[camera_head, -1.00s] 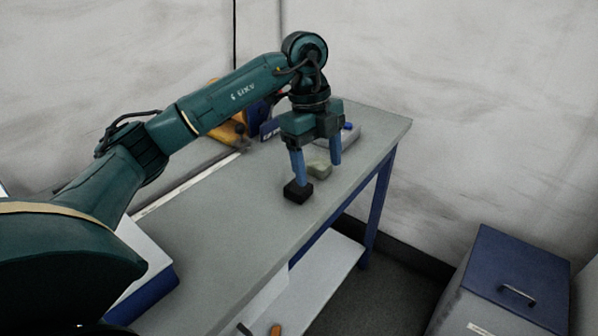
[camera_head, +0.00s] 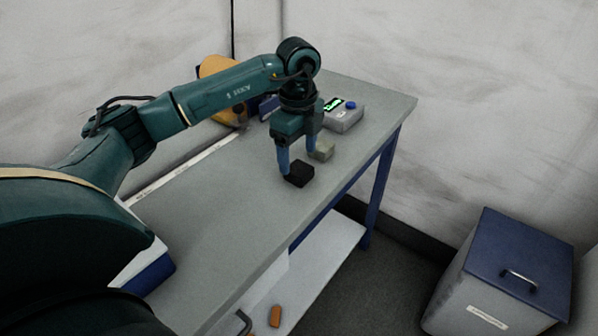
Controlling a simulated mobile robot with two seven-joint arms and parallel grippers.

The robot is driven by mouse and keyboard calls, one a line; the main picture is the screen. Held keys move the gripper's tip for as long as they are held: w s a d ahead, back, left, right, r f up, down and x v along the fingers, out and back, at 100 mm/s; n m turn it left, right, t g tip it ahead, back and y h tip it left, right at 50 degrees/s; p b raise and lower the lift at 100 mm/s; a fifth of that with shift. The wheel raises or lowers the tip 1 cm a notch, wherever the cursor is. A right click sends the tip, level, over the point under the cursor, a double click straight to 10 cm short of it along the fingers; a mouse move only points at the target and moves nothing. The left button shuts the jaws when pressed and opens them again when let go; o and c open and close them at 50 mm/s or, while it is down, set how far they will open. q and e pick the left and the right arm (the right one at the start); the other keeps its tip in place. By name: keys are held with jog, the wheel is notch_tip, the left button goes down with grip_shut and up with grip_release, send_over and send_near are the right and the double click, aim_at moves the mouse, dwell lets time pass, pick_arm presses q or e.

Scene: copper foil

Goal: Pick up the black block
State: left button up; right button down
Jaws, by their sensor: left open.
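The black block (camera_head: 299,175) lies on the grey tabletop near the table's right edge. My left gripper (camera_head: 297,167) points down at it with its two blue fingers spread. One finger is at the block's left side, the other just behind its upper right side. I cannot tell whether either finger touches the block. Nothing is held. My right gripper is not in view.
A pale grey-green block (camera_head: 322,151) lies just behind the black one, close to the right finger. A grey device (camera_head: 344,118) with a blue knob and green display stands farther back. A blue-lidded bin (camera_head: 505,270) stands on the floor at right. The front tabletop is clear.

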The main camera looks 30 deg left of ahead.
aim_at(299, 168)
pick_arm(q)
jog(key=f, duration=0.3)
jog(key=shift+w+f, duration=0.2)
jog(key=shift+f, duration=0.1)
jog(key=c, duration=1.5)
